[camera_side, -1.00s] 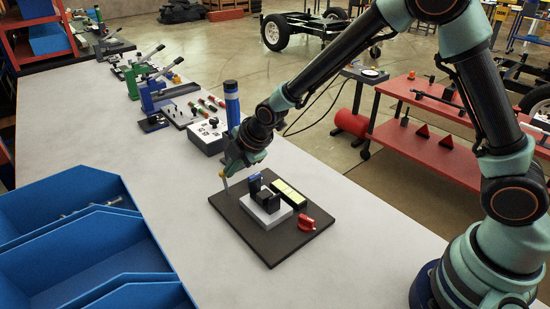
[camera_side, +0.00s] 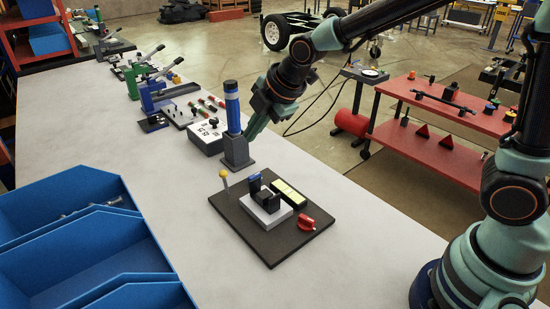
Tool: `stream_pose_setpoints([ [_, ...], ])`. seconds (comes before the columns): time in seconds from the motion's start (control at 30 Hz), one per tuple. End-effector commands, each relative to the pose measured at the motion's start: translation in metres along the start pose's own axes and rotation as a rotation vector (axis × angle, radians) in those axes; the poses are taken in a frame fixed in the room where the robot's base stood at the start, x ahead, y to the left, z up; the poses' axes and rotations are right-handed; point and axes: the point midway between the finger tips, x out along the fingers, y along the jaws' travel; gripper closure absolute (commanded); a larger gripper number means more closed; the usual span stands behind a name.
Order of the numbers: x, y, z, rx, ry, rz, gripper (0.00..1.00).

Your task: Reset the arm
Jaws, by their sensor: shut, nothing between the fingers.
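My gripper (camera_side: 253,132) is raised above the table, just right of the blue light tower (camera_side: 233,108). It is shut and empty. The tower stands upright on its grey base (camera_side: 236,152). In this view I cannot tell whether the gripper touches the tower; it seems apart from it. The dark board (camera_side: 272,248) lies in front of the tower, clear of the gripper.
A grey box with a white top (camera_side: 207,134) stands left of the tower, with toggle clamps (camera_side: 155,100) farther back. Blue bins (camera_side: 90,255) fill the left front. A red trolley (camera_side: 440,150) stands beyond the table's right edge. The pale tabletop (camera_side: 150,165) between bins and board is clear.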

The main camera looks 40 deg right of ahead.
Motion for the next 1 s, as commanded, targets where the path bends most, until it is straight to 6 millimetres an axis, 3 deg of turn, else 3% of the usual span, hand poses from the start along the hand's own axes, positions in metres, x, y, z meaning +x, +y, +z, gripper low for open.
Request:
stream_pose_setpoints([
  [0.17, -0.012, -0.001, 0.004, 0.036, -0.005, 0.001, 1.0],
  [0.27, -0.029, -0.005, 0.016, 0.157, -0.017, 0.002, 1.0],
  [0.47, -0.08, -0.032, 0.052, 0.616, -0.063, 0.009, 1.0],
  [0.7, -0.127, -0.081, 0.088, 1.193, -0.123, 0.035, 1.0],
  [0.83, -0.14, -0.102, 0.098, 1.415, -0.145, 0.052, 1.0],
  [1.0, -0.146, -0.116, 0.104, 1.555, -0.159, 0.063, 1.0],
])
